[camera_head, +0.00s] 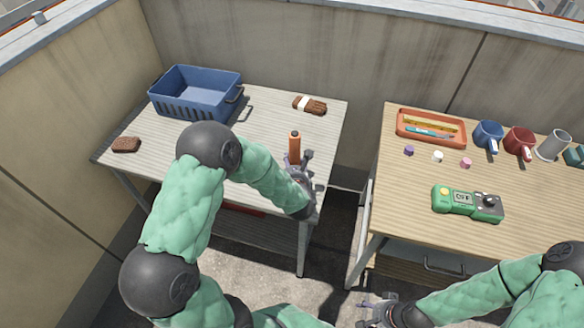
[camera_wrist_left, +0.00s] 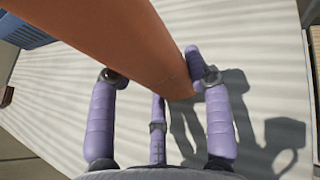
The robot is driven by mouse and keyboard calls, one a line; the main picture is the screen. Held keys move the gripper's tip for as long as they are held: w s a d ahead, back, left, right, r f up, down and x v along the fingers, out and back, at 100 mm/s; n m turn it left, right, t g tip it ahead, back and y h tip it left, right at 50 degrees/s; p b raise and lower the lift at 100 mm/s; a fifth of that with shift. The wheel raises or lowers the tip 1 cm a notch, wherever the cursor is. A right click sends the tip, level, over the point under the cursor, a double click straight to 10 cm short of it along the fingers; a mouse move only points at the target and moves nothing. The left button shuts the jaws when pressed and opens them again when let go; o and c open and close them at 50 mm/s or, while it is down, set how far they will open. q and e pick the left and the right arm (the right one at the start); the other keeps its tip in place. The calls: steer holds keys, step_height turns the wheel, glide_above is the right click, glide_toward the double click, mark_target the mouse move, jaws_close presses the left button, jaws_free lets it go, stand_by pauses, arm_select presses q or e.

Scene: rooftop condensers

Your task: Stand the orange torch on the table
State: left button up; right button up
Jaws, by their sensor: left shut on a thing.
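The orange torch (camera_head: 295,147) stands roughly upright at the front right part of the grey left table (camera_head: 262,112). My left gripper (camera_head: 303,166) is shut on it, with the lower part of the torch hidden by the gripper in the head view. In the left wrist view the torch (camera_wrist_left: 125,38) runs in from the top left between the purple fingers of my left gripper (camera_wrist_left: 160,85). Its near end is over the pale tabletop (camera_wrist_left: 60,110); I cannot tell whether it touches. My right gripper (camera_head: 376,312) is low at the bottom edge, away from the torch.
On the left table are a blue crate (camera_head: 180,105), a brown brush (camera_head: 310,104) and a brown block (camera_head: 126,144). The wooden table (camera_head: 400,205) at right holds an orange tray (camera_head: 432,139), mugs and a green meter (camera_head: 467,203). A gap separates the tables.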

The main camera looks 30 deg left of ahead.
stand_by(0.3)
arm_select(q)
steer(key=shift+f+b, duration=0.35)
steer(key=shift+f+b, duration=0.25)
steer(key=shift+b, duration=0.05)
steer(key=o, duration=1.4)
steer(key=shift+c, duration=0.2)
